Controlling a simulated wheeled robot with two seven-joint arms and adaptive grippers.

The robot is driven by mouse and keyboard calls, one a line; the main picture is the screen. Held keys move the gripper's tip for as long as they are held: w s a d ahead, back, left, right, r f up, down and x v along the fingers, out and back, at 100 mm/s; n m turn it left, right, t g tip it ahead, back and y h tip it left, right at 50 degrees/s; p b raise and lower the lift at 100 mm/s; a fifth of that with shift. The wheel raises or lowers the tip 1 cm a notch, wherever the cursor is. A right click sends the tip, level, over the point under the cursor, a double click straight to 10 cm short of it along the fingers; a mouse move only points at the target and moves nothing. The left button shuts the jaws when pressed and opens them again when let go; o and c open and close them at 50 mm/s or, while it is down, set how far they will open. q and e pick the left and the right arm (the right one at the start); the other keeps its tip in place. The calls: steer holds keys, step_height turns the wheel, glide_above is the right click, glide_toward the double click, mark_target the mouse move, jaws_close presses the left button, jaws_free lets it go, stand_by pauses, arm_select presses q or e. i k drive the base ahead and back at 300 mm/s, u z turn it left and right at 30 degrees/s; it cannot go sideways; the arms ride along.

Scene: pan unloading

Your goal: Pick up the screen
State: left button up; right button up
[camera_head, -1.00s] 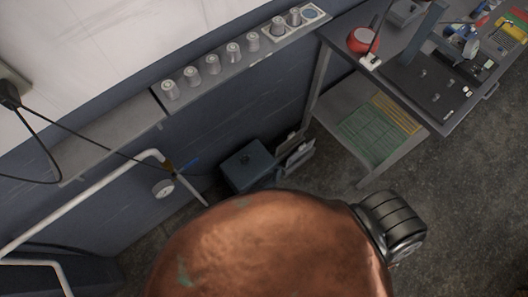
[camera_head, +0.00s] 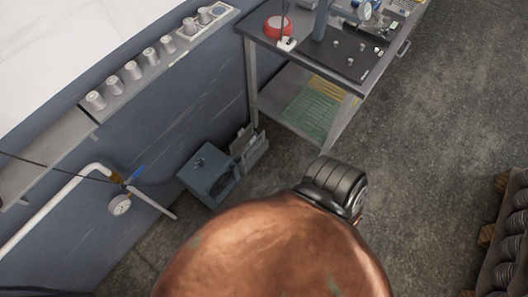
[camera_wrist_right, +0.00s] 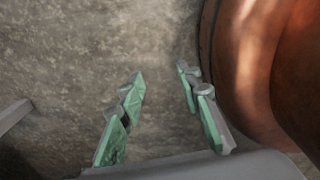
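I cannot make out any thing that is clearly a screen in either view. My right gripper (camera_wrist_right: 161,75) is open in the right wrist view, its two green fingers apart with only the rough grey floor between and beyond them. A rounded copper-coloured body (camera_wrist_right: 240,70) stands just right of the fingers. My left gripper is not in view.
A workbench (camera_head: 262,85) carries a red round item (camera_head: 277,27) and a dark mat (camera_head: 335,55). A dark box (camera_head: 208,172) sits by the wall below a shelf of several grey canisters (camera_head: 133,70). Ribbed dark parts (camera_head: 510,250) lie at the right edge. Mid-right floor is clear.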

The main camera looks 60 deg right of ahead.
mark_target(254, 140)
steer(key=u, duration=0.15)
steer(key=k, duration=0.15)
steer(key=z, duration=1.05)
